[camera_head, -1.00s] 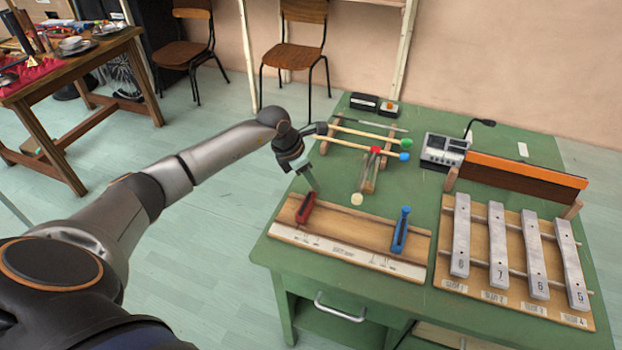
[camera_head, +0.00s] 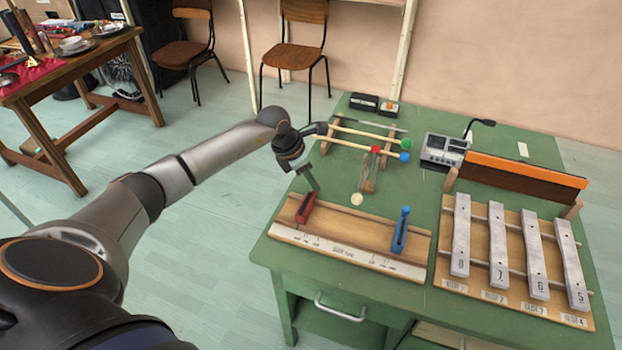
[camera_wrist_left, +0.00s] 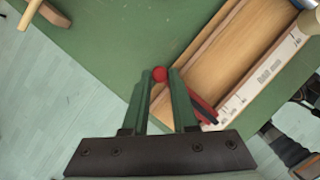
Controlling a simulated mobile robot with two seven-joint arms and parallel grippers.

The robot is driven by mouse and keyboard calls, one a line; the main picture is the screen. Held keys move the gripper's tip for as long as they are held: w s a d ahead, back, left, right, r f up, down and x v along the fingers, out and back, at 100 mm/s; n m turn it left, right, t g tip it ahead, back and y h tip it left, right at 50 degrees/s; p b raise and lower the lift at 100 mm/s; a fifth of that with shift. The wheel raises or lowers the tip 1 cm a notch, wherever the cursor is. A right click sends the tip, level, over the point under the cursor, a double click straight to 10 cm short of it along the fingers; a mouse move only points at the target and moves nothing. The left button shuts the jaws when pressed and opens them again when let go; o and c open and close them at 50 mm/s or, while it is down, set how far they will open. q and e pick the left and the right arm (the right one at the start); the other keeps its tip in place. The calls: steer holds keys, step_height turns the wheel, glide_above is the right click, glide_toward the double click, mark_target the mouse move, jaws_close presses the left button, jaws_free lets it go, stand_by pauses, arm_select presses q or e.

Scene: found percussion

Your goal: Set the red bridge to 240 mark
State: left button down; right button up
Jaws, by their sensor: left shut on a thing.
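The red bridge (camera_head: 306,209) stands near the left end of the wooden board (camera_head: 345,232), which has a pale marked strip (camera_head: 335,250) along its front. The mark figures are too small to read. The blue bridge (camera_head: 400,231) stands towards the right end. My left gripper (camera_head: 317,189) is at the far end of the red bridge. In the left wrist view its fingers are shut on the red bridge's round red knob (camera_wrist_left: 159,73). The red body (camera_wrist_left: 204,110) of the bridge is partly hidden behind a finger. My right gripper is not in view.
A metal-bar instrument (camera_head: 505,250) stands at the right. A grey device (camera_head: 442,150) and a long orange-edged wooden piece (camera_head: 520,178) stand at the back right.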

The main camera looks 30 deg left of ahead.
arm_select(q)
steer(key=d, duration=0.2)
steer(key=w+d, duration=0.1)
steer(key=d, duration=0.2)
steer(key=shift+w+d, duration=0.15)
steer(key=shift+d, duration=0.1)
steer(key=c, duration=0.7)
jaws_free()
steer(key=shift+a, duration=0.1)
steer(key=v, duration=1.2)
steer(key=shift+a+r+b, duration=0.15)
steer(key=shift+r+b, duration=0.1)
steer(key=shift+b, duration=0.05)
